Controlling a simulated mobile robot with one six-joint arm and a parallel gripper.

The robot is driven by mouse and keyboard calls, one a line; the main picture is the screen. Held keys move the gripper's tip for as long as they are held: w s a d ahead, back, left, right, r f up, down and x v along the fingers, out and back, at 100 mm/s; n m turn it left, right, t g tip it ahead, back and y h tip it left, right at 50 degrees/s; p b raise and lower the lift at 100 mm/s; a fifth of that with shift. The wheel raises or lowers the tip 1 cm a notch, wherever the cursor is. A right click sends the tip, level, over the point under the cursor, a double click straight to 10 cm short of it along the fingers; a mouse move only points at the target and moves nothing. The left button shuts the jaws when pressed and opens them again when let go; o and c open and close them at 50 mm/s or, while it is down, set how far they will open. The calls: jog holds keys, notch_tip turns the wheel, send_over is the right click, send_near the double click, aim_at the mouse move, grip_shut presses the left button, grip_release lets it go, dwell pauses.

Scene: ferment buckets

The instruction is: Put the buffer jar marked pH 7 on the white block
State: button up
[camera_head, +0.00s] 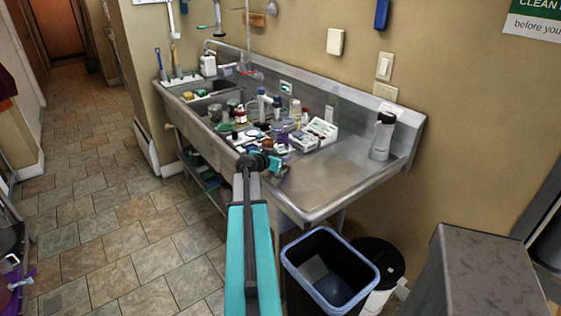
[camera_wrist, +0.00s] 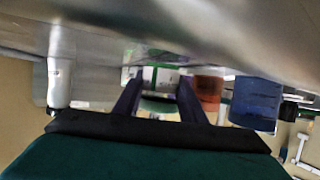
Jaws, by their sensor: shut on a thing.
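My gripper (camera_head: 277,162) is over the front part of the steel sink counter, near the cluster of jars. In the wrist view its two dark fingers (camera_wrist: 159,88) are shut on a jar with a white and green label (camera_wrist: 160,76). The mark on this jar is too blurred to read. An orange-red jar (camera_wrist: 208,88) and a larger blue jar (camera_wrist: 256,103) show to the right of the fingers, apart from them. In the head view the held jar is mostly hidden by my gripper. White boxy items (camera_head: 304,141) stand just behind; I cannot tell which is the white block.
Several bottles and jars crowd the counter left of and behind my gripper. A grey-white bottle (camera_head: 382,136) stands at the right back. The counter's right part (camera_head: 335,180) is bare. A blue-rimmed bin (camera_head: 366,284) stands on the floor below.

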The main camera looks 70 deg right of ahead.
aim_at(281, 149)
jog(key=shift+r, duration=0.15)
jog(key=shift+r+b, duration=0.75)
jog(key=shift+r, duration=0.85)
jog(key=w+a+r+b, duration=0.1)
jog(key=w+a+b, duration=0.3)
jog(key=w+a, duration=0.4)
jog(key=a, duration=0.6)
jog(key=shift+r+b, duration=0.3)
jog(key=shift+w, duration=0.15)
